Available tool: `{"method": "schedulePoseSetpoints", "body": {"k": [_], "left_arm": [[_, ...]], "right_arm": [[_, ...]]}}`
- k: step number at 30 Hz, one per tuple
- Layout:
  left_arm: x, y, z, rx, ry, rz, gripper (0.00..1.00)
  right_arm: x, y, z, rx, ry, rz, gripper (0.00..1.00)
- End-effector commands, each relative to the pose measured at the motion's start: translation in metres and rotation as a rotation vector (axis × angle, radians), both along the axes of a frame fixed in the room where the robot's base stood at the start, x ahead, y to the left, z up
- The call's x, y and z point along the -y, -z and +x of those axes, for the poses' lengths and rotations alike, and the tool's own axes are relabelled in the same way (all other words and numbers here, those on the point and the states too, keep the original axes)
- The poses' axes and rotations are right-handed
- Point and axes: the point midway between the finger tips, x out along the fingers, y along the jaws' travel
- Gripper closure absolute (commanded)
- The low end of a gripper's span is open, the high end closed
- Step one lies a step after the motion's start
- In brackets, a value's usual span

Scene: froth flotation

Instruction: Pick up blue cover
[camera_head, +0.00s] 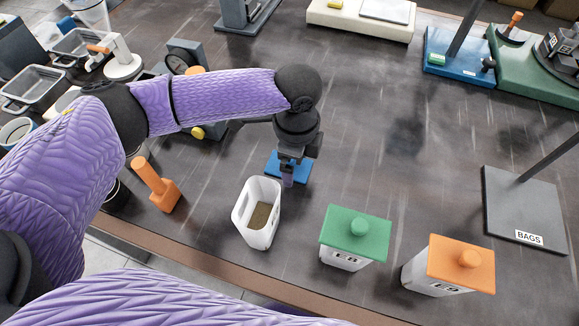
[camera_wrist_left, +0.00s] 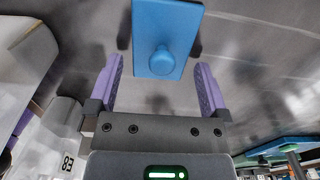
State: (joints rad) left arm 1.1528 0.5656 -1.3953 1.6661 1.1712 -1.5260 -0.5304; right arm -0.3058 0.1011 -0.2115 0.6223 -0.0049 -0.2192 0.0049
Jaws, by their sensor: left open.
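The blue cover (camera_head: 300,165) is a flat blue plate lying on the dark table, partly hidden behind my left gripper in the head view. In the left wrist view the blue cover (camera_wrist_left: 168,22) shows its round knob, which lies ahead of and between the open fingers. My left gripper (camera_head: 287,180) points down over the cover. In the left wrist view the purple fingers of the left gripper (camera_wrist_left: 160,85) stand apart with nothing between them. My right gripper is not in view.
An open white bin (camera_head: 243,222) with brown material stands close to the cover. Bins with a green lid (camera_head: 355,232) and an orange lid (camera_head: 460,262) stand to the right. An orange-handled tool (camera_head: 160,188) is at left. The table's middle right is clear.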

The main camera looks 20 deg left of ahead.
Motion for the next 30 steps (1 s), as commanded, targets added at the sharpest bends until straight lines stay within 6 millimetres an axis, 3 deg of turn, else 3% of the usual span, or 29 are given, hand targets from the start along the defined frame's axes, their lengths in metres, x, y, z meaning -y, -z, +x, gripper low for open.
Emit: {"method": "schedulePoseSetpoints", "body": {"k": [8,19,26,30], "left_arm": [[0.000,0.006,0.000,0.002,0.001,0.000,0.00],[0.000,0.006,0.000,0.002,0.001,-0.001,0.77],[0.001,0.002,0.000,0.003,0.001,-0.001,0.77],[0.001,-0.032,0.001,0.006,0.001,-0.003,0.77]], "right_arm": [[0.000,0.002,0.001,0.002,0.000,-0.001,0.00],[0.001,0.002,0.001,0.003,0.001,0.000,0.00],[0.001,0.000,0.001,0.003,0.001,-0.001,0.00],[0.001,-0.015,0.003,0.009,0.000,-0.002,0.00]]}}
